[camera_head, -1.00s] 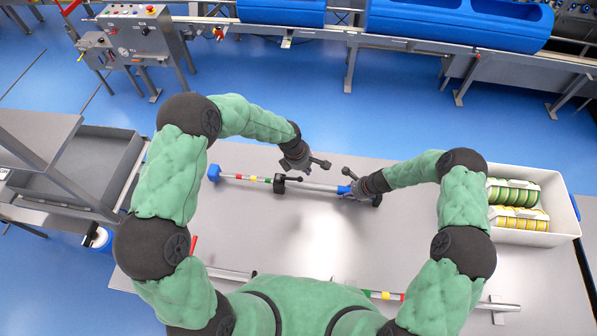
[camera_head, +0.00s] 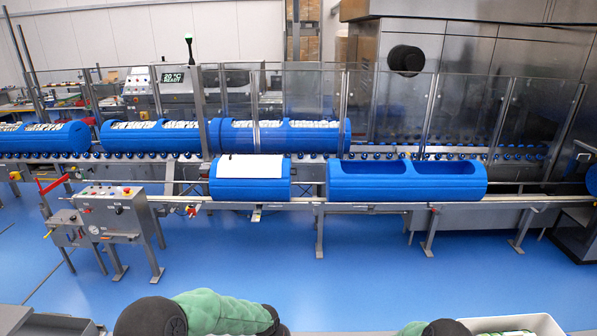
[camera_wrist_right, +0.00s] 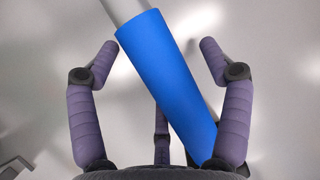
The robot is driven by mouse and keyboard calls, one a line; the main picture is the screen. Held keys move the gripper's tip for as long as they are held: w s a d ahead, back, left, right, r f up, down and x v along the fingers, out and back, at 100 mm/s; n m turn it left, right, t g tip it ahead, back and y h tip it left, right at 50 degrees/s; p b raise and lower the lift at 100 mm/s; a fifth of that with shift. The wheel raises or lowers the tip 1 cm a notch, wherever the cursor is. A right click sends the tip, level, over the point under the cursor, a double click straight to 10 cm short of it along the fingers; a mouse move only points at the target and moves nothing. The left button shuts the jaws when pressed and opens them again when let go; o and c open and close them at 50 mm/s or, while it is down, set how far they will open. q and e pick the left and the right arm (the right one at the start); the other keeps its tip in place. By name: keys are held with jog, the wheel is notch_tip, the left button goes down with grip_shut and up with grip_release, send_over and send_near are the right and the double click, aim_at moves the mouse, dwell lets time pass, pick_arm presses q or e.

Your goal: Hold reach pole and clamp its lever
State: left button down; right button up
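In the right wrist view, the blue sleeve (camera_wrist_right: 165,80) of the reach pole lies slantwise between the purple fingers of my right gripper (camera_wrist_right: 158,48). These fingers are spread, with a gap visible on both sides of the sleeve. A grey shaft (camera_wrist_right: 122,8) continues from the sleeve's upper end. The sleeve's lower end is partly hidden behind my gripper. In the head view, my left forearm shows at the bottom edge, but the left gripper is out of the picture. The pole's lever cannot be made out in either view.
A grey control box (camera_head: 106,212) stands at left. A white bin (camera_head: 540,322) shows at the bottom right. Dark parts near the sleeve in the wrist view are unclear.

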jog(key=shift+r, duration=0.15)
jog(key=v, duration=1.1)
jog(key=shift+d+r, duration=0.25)
jog(key=shift+r, duration=0.05)
jog(key=shift+s, duration=0.1)
jog(key=shift+s+f, duration=0.1)
